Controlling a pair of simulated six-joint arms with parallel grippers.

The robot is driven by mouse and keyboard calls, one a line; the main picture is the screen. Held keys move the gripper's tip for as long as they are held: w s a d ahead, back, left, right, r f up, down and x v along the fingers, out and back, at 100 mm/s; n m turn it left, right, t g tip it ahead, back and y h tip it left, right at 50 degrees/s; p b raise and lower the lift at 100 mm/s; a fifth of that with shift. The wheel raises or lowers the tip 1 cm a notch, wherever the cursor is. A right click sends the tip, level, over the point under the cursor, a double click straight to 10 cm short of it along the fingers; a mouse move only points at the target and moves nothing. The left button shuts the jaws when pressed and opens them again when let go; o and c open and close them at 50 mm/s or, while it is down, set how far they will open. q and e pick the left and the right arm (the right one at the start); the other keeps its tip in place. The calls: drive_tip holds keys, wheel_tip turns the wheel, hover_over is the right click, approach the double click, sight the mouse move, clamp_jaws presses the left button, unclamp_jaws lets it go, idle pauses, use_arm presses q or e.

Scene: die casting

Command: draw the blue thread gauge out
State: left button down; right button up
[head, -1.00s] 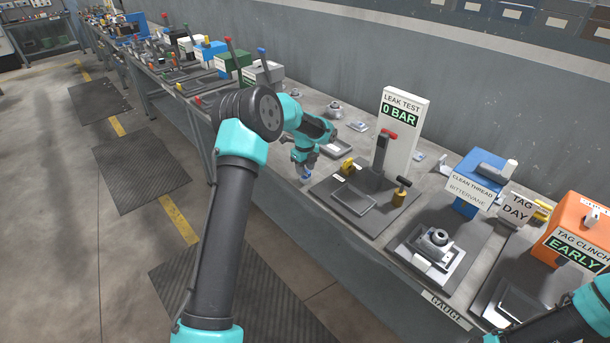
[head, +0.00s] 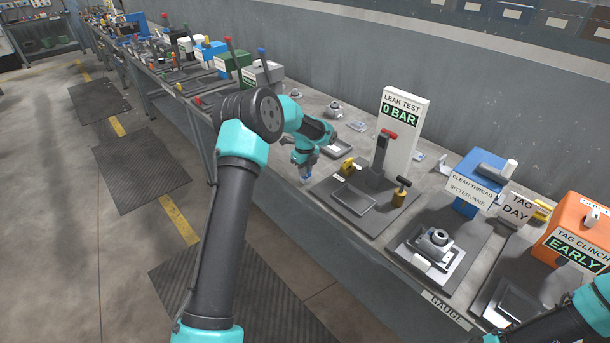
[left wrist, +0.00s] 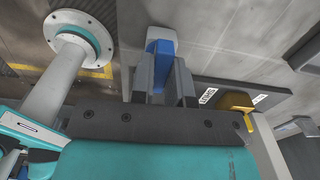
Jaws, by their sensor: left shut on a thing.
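The blue thread gauge (left wrist: 160,58) is between the fingers of my left gripper (left wrist: 163,70) in the left wrist view, and the gripper is shut on it. A grey end shows beyond the blue part. In the head view the left gripper (head: 305,171) points down near the bench's front edge, left of the leak test plate, with a bit of blue at its tip. I cannot tell whether the gauge touches anything below. Part of my right arm shows at the lower right corner; its gripper is out of view.
The leak test stand (head: 402,130) reads 0 BAR, with a red-handled lever on its dark plate (head: 325,187). A yellow block (head: 347,164) is close to the left gripper. A metal part (head: 437,240) sits in a fixture further right. The blue clean thread box (head: 483,170) stands behind.

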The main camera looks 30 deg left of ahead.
use_arm(q)
drive_tip(key=shift+r, duration=0.85)
idle(1.0)
drive_tip(key=shift+r, duration=1.3)
